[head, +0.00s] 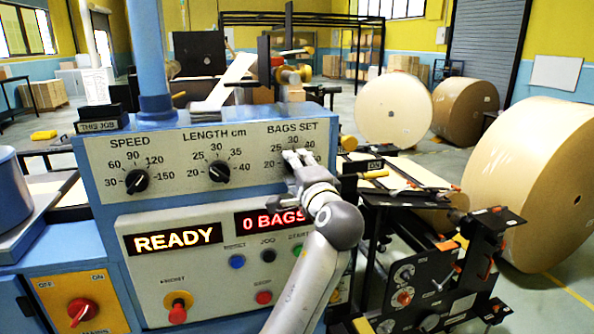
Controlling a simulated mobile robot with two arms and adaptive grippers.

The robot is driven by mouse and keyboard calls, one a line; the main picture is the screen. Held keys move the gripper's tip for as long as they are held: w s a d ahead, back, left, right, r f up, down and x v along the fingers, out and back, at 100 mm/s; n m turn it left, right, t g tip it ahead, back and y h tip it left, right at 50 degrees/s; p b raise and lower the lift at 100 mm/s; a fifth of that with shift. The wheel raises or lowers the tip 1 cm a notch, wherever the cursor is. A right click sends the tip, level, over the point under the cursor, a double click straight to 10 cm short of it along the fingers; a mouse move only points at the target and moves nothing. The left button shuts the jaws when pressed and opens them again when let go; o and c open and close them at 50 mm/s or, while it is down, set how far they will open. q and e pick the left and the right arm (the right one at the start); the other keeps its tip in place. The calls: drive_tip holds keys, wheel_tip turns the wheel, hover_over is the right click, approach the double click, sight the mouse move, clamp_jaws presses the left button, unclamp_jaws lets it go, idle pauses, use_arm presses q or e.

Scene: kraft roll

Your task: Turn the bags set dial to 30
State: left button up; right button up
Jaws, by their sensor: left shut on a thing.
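The bags set scale (293,142) is at the upper right of the light machine panel, with 20, 25 and 30 readable and its right side partly covered. My left gripper (297,158) is at this dial, with its fingers shut on the dial's knob. The gripper and wrist hide most of the knob, so I cannot tell where its pointer stands. The red display (272,218) below reads 0 BAGS, partly covered by my arm. My right gripper is not in view.
The speed dial (137,181) and length dial (219,171) sit to the left on the same panel. Below are a READY display (173,239), a blue button (237,261) and a red button (264,297). Large paper rolls (540,185) stand at the right.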

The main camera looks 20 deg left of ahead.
use_arm(q)
drive_tip(key=shift+f, duration=0.1)
drive_tip(key=o, duration=1)
drive_tip(key=shift+s+d, duration=0.1)
drive_tip(key=v, duration=0.7)
drive_tip(key=shift+s+d, duration=0.1)
drive_tip(key=shift+s, duration=0.05)
